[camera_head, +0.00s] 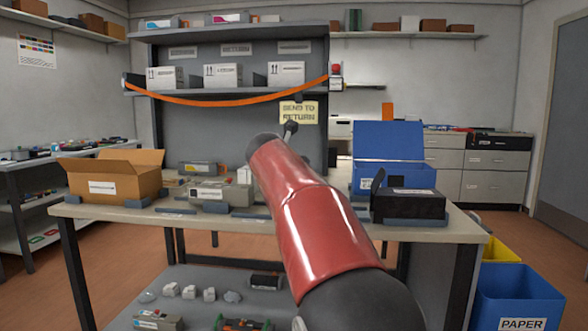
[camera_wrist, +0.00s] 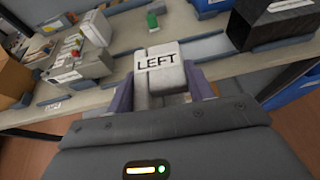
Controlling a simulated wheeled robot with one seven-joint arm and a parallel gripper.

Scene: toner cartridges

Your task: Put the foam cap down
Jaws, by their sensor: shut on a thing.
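The foam cap (camera_wrist: 158,70) is a pale, blocky piece with "LEFT" printed in dark letters. In the wrist view it sits between the two fingers of my gripper (camera_wrist: 160,88), which is shut on it. The cap and gripper are over the front part of the workbench (camera_wrist: 108,99). I cannot tell whether the cap touches the bench top. In the head view my red arm reaches toward the bench and hides most of the gripper.
A grey toner cartridge (camera_head: 221,193) and an open cardboard box (camera_head: 112,180) stand left on the bench. A black box (camera_head: 408,205) and an open blue box (camera_head: 394,155) stand right. Low grey strips (camera_wrist: 130,49) lie on the bench. A small green object (camera_wrist: 152,19) lies beyond the cap.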

